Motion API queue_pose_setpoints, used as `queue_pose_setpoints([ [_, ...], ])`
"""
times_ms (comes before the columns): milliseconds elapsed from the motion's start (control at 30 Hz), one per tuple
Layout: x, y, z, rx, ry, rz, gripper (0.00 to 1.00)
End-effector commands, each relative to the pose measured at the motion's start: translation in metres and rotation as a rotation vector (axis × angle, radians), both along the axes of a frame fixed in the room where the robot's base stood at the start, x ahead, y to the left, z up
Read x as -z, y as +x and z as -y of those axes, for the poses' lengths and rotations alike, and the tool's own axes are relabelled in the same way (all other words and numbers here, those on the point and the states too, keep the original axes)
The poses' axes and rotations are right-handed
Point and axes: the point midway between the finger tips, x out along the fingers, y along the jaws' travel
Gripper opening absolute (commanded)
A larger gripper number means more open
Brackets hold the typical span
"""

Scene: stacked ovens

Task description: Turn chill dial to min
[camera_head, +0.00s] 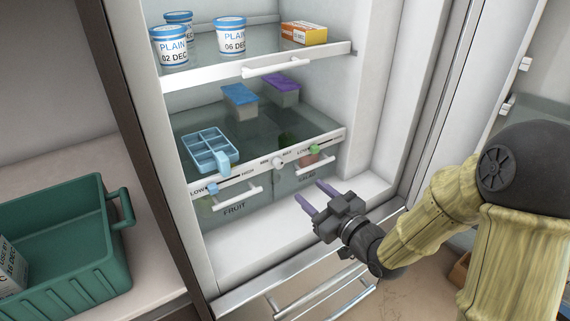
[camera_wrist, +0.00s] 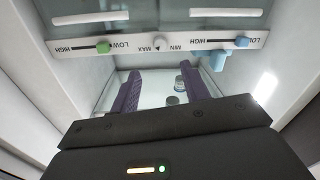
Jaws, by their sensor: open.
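The chill dial (camera_head: 277,162) is a small white round knob on the white front strip of the lower fridge shelf, between the MIN and MAX labels. It also shows in the wrist view (camera_wrist: 160,43), where the lettering is upside down, with MAX left and MIN right. Its pointer is too small to read. My gripper (camera_head: 316,195) is open and empty, its two purple fingers in front of and below the strip at the right. In the wrist view the fingers (camera_wrist: 161,72) straddle the dial's column, with the dial beyond their tips and untouched.
A blue slider (camera_head: 213,188) and a green slider (camera_head: 314,149) flank the dial on the strip. A blue tray (camera_head: 208,150) overhangs the strip at left. Drawers with white handles (camera_head: 237,198) lie below. A green crate (camera_head: 70,245) stands left, outside the fridge.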

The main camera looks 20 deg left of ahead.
Motion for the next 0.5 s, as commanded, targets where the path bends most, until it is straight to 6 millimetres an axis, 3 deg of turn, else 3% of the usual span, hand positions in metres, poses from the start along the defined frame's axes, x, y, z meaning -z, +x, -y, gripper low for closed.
queue_pose_setpoints([
  [500, -0.001, 0.056, -0.073, -0.001, 0.001, 0.0, 0.46],
])
